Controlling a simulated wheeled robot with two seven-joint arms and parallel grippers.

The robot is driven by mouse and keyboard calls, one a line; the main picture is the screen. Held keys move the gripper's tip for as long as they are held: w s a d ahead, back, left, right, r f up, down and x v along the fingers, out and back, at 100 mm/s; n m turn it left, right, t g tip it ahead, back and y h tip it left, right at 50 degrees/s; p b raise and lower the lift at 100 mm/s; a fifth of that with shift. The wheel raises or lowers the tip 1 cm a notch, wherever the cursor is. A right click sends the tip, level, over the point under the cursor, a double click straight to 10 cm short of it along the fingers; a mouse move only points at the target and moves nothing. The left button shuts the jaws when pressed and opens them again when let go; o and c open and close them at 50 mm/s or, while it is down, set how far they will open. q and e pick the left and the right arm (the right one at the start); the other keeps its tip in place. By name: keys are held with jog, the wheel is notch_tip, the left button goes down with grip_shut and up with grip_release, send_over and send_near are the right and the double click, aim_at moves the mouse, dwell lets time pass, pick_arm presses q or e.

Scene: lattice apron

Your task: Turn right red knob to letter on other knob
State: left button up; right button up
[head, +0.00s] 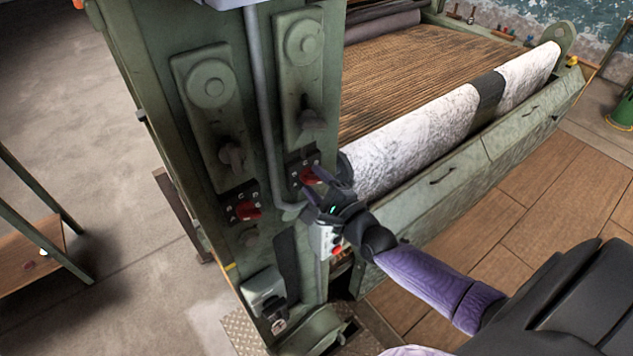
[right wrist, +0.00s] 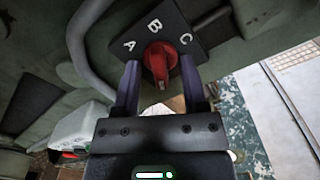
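The right red knob (head: 310,175) sits on a dark plate on the green machine's post. In the right wrist view the red knob (right wrist: 160,62) has the white letters A, B and C around it, and its raised ridge lies roughly upright in line with B. My right gripper (head: 322,187) is at this knob. In the right wrist view the gripper (right wrist: 160,76) is open, one finger on each side of the knob, with gaps showing. The other red knob (head: 247,210) is lower left on its own plate; its letter setting is too small to read. My left gripper is not in view.
A grey pipe (head: 265,110) runs down between the two knob panels. A white box with a red button (head: 331,243) is just below my right gripper. A white roller (head: 420,140) and green drawers lie to the right. Open floor (head: 150,250) is at left.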

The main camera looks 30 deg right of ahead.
jog(key=shift+s, duration=0.1)
grip_shut()
